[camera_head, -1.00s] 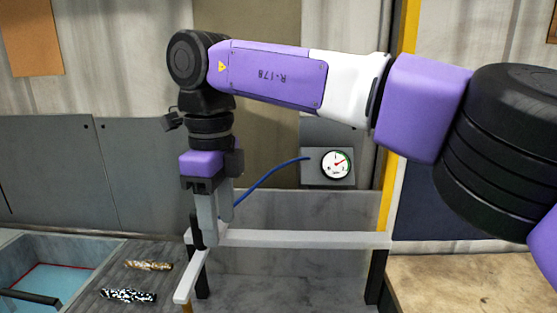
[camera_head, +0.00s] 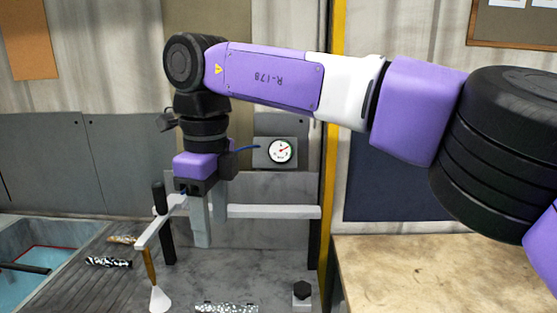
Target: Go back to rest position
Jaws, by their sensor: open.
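My gripper (camera_head: 209,230) points down at left of centre in the head view, below my purple arm. Its two grey fingers are apart, with nothing visible between them. The fingers overlap the white rail frame (camera_head: 270,211) in the picture; I cannot tell whether they touch it. My arm reaches in from the right edge, with its upper link nearly level.
A pressure gauge (camera_head: 281,151) is behind the rail. Patterned cylindrical parts (camera_head: 108,262) lie on the grey bench beside a blue-lined basin (camera_head: 35,262). Another speckled part (camera_head: 226,308) and a black knob (camera_head: 302,290) are at the front. A wooden tabletop (camera_head: 440,275) is clear at right.

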